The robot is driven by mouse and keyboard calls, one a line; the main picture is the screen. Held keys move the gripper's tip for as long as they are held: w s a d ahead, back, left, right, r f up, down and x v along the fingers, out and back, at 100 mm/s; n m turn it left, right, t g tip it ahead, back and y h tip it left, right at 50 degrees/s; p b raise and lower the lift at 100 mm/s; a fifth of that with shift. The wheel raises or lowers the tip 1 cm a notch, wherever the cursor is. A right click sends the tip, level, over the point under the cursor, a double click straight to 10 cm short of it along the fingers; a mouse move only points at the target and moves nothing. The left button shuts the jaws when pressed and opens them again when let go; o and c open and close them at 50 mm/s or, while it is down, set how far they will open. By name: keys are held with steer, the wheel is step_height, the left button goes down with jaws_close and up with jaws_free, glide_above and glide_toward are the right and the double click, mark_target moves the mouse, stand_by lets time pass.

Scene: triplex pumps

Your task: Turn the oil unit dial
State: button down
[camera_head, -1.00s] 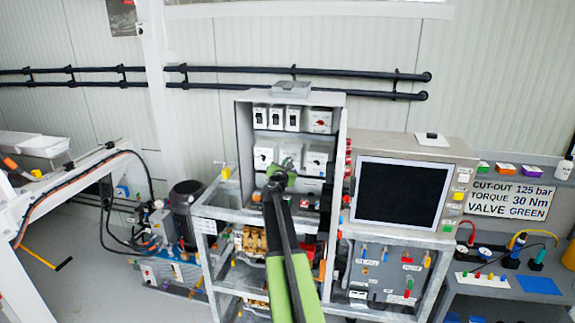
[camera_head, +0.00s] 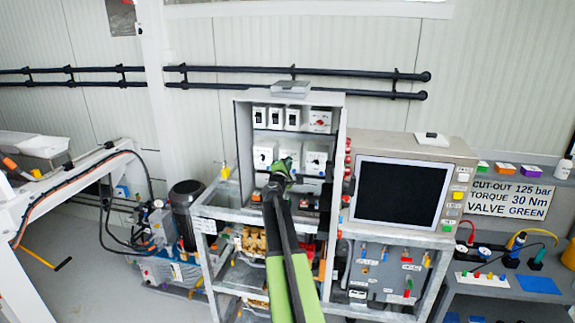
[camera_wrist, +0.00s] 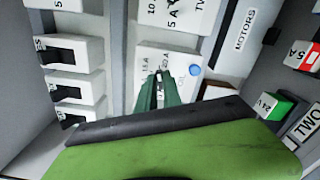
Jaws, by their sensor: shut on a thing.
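The oil unit is a white box with a blue dot (camera_wrist: 181,62) in the middle of the wrist view; its lettering is partly cut off by my fingers. In the head view it is the middle white box of the lower row in the cabinet (camera_head: 290,149), largely behind my gripper. My gripper (camera_wrist: 159,78) has green fingers, closed together on the small dark dial at the front of this box. The dial is mostly hidden between the fingertips. In the head view my gripper (camera_head: 283,167) reaches into the open cabinet.
White units with dials stand on both sides, left (camera_head: 264,153) and right (camera_head: 316,158). Black switches (camera_wrist: 70,92) line the upper row. The cabinet's side wall (camera_head: 338,150) is close on the right, with a dark screen (camera_head: 400,193) beyond it.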

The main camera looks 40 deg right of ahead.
steer(key=shift+m, duration=0.6)
steer(key=shift+s, duration=0.1)
steer(key=c, duration=1.5)
jaws_free()
steer(key=shift+d, duration=0.1)
steer(key=v, duration=1.7)
steer(key=shift+a, duration=0.25)
